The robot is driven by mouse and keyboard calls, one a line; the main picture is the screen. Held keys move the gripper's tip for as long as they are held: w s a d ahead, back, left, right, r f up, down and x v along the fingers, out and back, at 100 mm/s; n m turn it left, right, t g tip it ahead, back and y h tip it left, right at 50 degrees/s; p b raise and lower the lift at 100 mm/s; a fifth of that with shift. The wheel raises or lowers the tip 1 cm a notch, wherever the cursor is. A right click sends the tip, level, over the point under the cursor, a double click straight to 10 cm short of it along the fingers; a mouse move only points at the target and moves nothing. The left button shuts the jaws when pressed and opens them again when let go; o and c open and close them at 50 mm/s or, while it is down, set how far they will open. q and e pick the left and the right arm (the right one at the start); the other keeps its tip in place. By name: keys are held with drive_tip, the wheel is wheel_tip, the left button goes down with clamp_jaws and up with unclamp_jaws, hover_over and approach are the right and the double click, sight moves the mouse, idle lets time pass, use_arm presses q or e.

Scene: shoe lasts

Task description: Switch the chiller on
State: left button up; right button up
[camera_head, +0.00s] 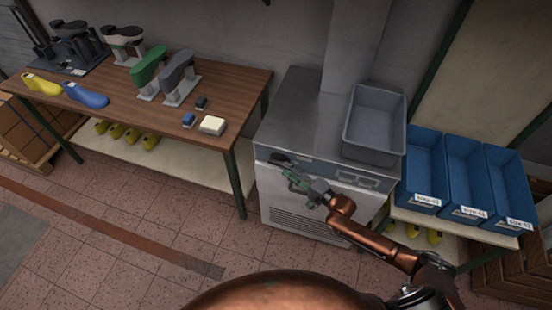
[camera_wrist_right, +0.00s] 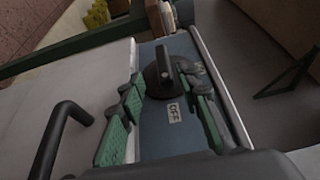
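The chiller (camera_head: 300,115) is a steel cabinet with a blue-grey control strip along its front. A dark round knob (camera_head: 280,158) sits at the left end of that strip. In the right wrist view the knob (camera_wrist_right: 164,72) has a raised grey bar, and a label reading OFF (camera_wrist_right: 174,112) is beside it. My right gripper (camera_head: 290,172) is at the strip, close to the knob. In the right wrist view its green-padded fingers (camera_wrist_right: 164,88) are apart, with the knob between or just beyond their tips; contact cannot be told. My left gripper is not in view.
A grey bin (camera_head: 376,150) stands on the chiller's right top. Blue size-labelled bins (camera_head: 462,211) are on a shelf to the right. A wooden table (camera_head: 135,105) with shoe lasts is at left. A dark handle (camera_wrist_right: 62,130) juts out near the gripper.

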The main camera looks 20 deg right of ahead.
sight(278, 162)
drive_tip(key=x, duration=0.5)
drive_tip(key=shift+w+a+r, duration=0.1)
drive_tip(key=shift+a+r, duration=0.05)
drive_tip(key=shift+w+a+r, duration=0.1)
drive_tip(key=shift+a+r, duration=0.05)
drive_tip(key=shift+a, duration=0.1)
drive_tip(key=shift+c, duration=0.4)
clamp_jaws()
